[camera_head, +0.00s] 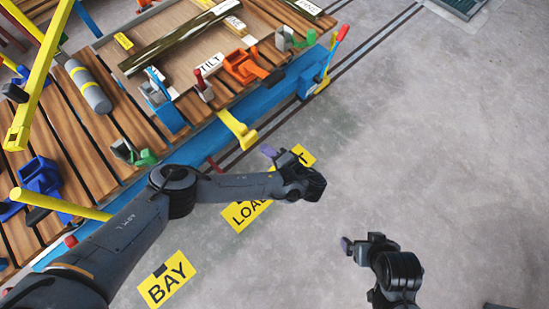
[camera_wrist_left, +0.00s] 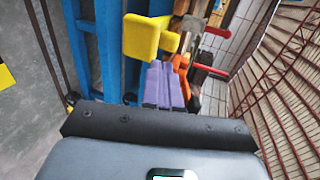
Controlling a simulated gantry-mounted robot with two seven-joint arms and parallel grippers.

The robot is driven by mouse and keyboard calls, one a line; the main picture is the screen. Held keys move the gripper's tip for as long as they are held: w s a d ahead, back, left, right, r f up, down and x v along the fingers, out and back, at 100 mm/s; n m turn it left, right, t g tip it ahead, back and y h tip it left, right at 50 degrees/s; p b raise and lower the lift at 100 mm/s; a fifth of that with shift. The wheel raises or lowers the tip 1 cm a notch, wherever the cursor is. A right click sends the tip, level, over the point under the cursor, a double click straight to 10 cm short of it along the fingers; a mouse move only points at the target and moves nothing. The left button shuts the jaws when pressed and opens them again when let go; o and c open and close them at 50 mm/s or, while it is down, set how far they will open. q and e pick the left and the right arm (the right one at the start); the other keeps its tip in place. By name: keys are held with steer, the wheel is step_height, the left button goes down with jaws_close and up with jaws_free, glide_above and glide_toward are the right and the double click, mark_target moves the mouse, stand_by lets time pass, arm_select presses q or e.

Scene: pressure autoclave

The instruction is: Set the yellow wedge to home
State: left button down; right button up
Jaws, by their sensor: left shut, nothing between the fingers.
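The yellow wedge (camera_head: 238,130) looks like a pedal-shaped piece sticking out from the blue front rail of the wooden deck. In the left wrist view it is a yellow block (camera_wrist_left: 142,38) just beyond my fingertips. My left gripper (camera_head: 268,151) is in front of the rail, to the right of and slightly below the yellow piece in the head view. In the left wrist view its purple fingers (camera_wrist_left: 166,85) are together with nothing between them, and appear apart from the yellow block. My right gripper (camera_head: 347,245) is over the floor at lower right; its finger gap is unclear.
A TILT label (camera_head: 209,65), an orange clamp-like fixture (camera_head: 243,66) and a red-handled lever (camera_head: 336,50) are near the rail. A grey cylinder (camera_head: 88,87) lies on the deck. A yellow BAY sign (camera_head: 166,280) is on the floor. Grey floor at right is open.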

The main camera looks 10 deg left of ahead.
mark_target(245, 132)
arm_select(q)
steer(key=x, duration=0.4)
steer(key=b+x, duration=0.1)
steer(key=x, duration=0.2)
steer(key=shift+r, duration=0.3)
steer(key=shift+w+a, duration=0.45)
steer(key=shift+a, duration=0.2)
arm_select(e)
steer(key=shift+f, duration=0.85)
arm_select(q)
steer(key=shift+b, duration=0.3)
arm_select(e)
steer(key=shift+f, duration=0.1)
